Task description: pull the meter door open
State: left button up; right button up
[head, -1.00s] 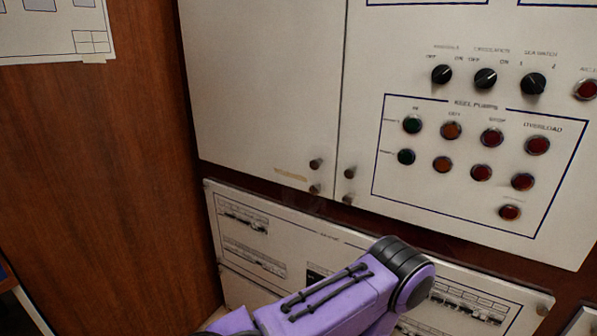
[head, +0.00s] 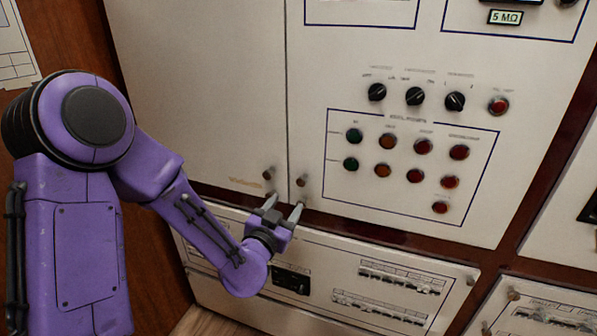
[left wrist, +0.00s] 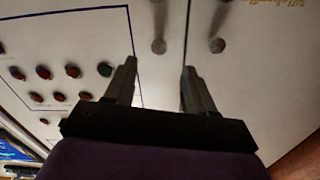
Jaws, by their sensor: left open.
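The white door panel with the selector switches, pump buttons and a 5 MΩ label (head: 505,17) appears to be the meter door (head: 310,110). It looks shut, flush with the plain white door (head: 200,90) left of it. A small round knob (head: 302,181) sits at its lower left corner. My left gripper (head: 285,204) is open and empty, just below that knob, fingers pointing up toward the panel. In the left wrist view the knob (left wrist: 159,45) shows beyond the fingertips, roughly between them, with no contact visible. My right gripper is not in view.
The plain door has its own knob (head: 268,174) close by on the left, also in the left wrist view (left wrist: 217,45). A lower breaker panel (head: 330,255) lies behind and below my left gripper. A wooden wall (head: 75,40) stands at the left.

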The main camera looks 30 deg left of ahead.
aim_at(300, 184)
pick_arm(q)
jog(key=p+x, duration=0.1)
jog(key=x, duration=0.4)
jog(key=p+x, duration=0.1)
jog(key=x, duration=0.3)
jog(key=shift+w+r, duration=0.2)
jog(key=shift+w, duration=0.2)
jog(key=shift+w+a+f, duration=0.1)
jog(key=shift+w, duration=0.45)
grip_shut()
